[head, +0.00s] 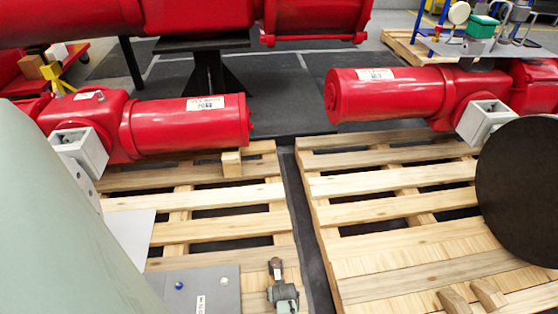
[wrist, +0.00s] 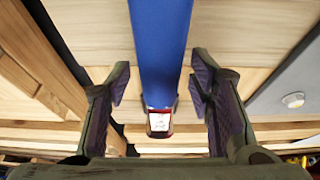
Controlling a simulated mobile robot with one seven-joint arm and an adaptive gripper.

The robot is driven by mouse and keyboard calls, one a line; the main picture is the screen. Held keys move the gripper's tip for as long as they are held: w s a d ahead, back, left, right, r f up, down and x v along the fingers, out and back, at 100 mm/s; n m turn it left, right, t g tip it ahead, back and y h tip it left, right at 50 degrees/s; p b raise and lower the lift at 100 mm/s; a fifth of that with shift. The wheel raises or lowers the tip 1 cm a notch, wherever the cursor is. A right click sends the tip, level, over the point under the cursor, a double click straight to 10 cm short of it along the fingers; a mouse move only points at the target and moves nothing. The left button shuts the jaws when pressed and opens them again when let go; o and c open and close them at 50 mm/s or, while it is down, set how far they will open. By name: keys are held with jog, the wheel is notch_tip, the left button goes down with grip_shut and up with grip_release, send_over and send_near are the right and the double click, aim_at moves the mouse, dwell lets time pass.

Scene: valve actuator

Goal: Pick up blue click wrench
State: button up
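A blue bar, which looks like the handle of the blue click wrench (wrist: 161,45), runs from the top edge to the middle of the wrist view. Its near end has a red and dark cap with a pale label (wrist: 159,122). My gripper (wrist: 160,88) is open, with one finger on each side of the handle and a visible gap on both sides. The far end of the wrench is out of the picture.
Wooden pallets (head: 227,194) carry red actuators (head: 195,122). A dark gap separates the pallets. A grey surface (wrist: 292,85) lies right of the fingers in the wrist view.

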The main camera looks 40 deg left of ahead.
grip_shut()
dwell(0.4)
